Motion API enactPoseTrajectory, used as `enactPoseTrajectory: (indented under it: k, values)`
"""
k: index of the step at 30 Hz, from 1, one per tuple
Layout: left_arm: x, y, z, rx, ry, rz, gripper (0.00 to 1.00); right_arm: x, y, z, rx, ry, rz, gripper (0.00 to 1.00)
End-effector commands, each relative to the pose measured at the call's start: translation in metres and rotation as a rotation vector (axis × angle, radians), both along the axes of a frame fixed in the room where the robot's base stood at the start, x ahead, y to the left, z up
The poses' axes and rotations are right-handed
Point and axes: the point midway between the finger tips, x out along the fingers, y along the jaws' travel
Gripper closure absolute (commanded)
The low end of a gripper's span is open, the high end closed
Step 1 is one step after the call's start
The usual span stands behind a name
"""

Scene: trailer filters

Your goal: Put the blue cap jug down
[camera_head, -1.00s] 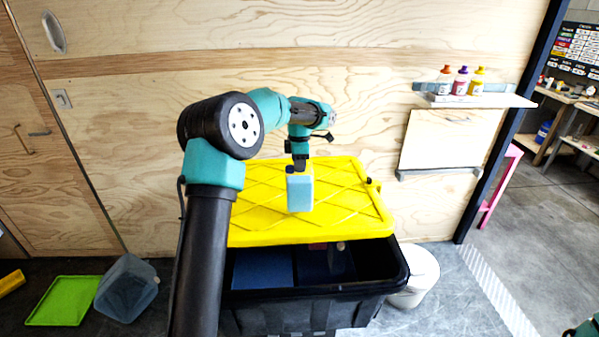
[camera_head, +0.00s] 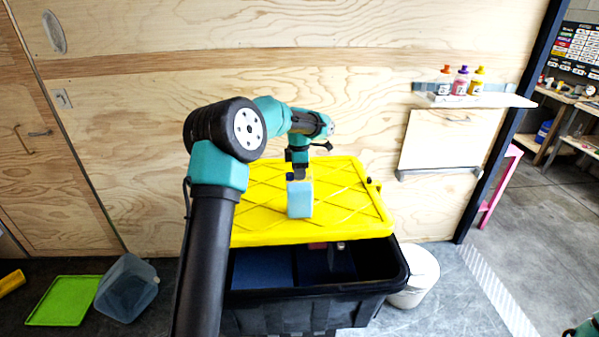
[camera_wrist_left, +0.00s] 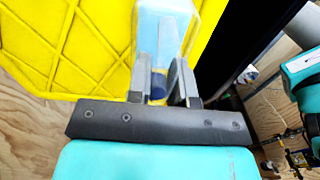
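The blue cap jug (camera_head: 300,200) is a pale, light-blue see-through block-like container, upright over the yellow lid (camera_head: 260,225) of the black bin. My left gripper (camera_head: 298,174) is above it, shut on its top. In the left wrist view the two fingers (camera_wrist_left: 160,85) stand on either side of the dark blue cap (camera_wrist_left: 158,90), with the jug body (camera_wrist_left: 165,30) beyond. I cannot tell whether the jug's base touches the lid. Only a bit of my right arm shows at the lower right; its gripper is not seen.
The black bin (camera_head: 390,284) is open at the front, below the lid. A white bucket (camera_head: 424,275) stands to its right. A green tray (camera_head: 62,302) and clear tub (camera_head: 127,290) lie at left. Several small bottles stand on a wall shelf (camera_head: 480,101).

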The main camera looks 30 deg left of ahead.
Motion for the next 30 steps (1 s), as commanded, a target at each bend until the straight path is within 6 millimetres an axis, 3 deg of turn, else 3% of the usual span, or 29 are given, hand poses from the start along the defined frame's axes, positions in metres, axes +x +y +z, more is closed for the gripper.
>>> enactPoseTrajectory:
  k: [6, 17, 23, 30]
  values:
    - [0.000, 0.000, 0.000, 0.000, 0.000, 0.000, 0.58, 0.000, 0.000, 0.000, 0.000, 0.000, 0.000, 0.57]
    - [0.000, 0.000, 0.003, 0.001, -0.001, 0.000, 0.58, 0.000, 0.000, 0.000, 0.000, 0.000, 0.000, 0.57]
    - [0.001, 0.000, 0.024, 0.001, -0.003, 0.000, 0.58, 0.000, 0.000, 0.000, 0.000, 0.000, 0.000, 0.57]
    - [0.007, 0.005, 0.067, 0.000, -0.004, 0.000, 0.58, 0.000, 0.000, 0.000, 0.000, 0.000, 0.000, 0.57]
